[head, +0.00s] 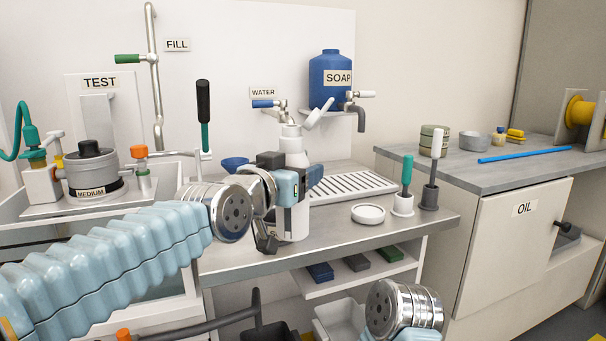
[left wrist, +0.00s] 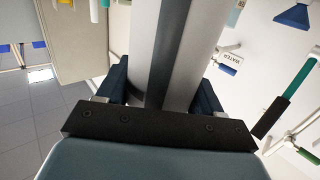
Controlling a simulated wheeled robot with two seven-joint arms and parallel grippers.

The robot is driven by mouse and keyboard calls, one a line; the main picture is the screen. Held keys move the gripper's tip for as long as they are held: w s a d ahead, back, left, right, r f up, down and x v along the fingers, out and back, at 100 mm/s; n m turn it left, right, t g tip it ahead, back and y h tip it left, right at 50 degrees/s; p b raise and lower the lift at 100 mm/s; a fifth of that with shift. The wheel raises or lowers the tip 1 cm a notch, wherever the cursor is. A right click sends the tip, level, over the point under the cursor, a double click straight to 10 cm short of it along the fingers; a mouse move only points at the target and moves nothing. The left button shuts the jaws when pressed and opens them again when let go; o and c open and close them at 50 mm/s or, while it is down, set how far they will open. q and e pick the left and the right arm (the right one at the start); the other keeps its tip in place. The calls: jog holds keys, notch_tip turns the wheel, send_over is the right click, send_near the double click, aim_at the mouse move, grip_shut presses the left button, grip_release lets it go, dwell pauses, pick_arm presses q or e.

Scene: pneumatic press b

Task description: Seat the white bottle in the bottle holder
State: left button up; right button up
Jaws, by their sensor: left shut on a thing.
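The white bottle (head: 294,222) stands upright over the near part of the grey bench, in front of the soap and water taps. My left gripper (head: 300,188) is shut around its body, and its white neck shows above the fingers. I cannot tell whether its base touches the bench. In the left wrist view the bottle (left wrist: 203,50) fills the space between the two dark fingers (left wrist: 160,88). I cannot pick out a bottle holder for certain. Only a metal wrist part of my right arm shows at the lower right, and its gripper is out of view.
A white ribbed drain tray (head: 352,187) lies behind the bottle. A round white dish (head: 368,214) and two upright brushes (head: 404,190) stand to its right. A blue soap tank (head: 331,77) hangs above. The test press (head: 92,172) stands at left.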

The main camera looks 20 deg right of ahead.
pick_arm(q)
jog(key=w+p, duration=0.3)
jog(key=w, duration=0.7)
jog(key=shift+w+a+f, duration=0.2)
jog(key=shift+a, duration=0.05)
pick_arm(e)
jog(key=shift+s+a+r, duration=0.1)
jog(key=shift+a+r, duration=0.15)
jog(key=shift+r, duration=0.55)
jog(key=shift+s+a+r, duration=0.1)
jog(key=shift+a+r, duration=0.15)
jog(key=shift+r, duration=0.5)
pick_arm(q)
jog(key=shift+f+b, duration=2.35)
jog(key=shift+f, duration=0.25)
pick_arm(e)
jog(key=shift+f, duration=2.35)
pick_arm(q)
jog(key=o, duration=1.7)
jog(key=shift+c, duration=0.2)
jog(key=shift+f, duration=0.1)
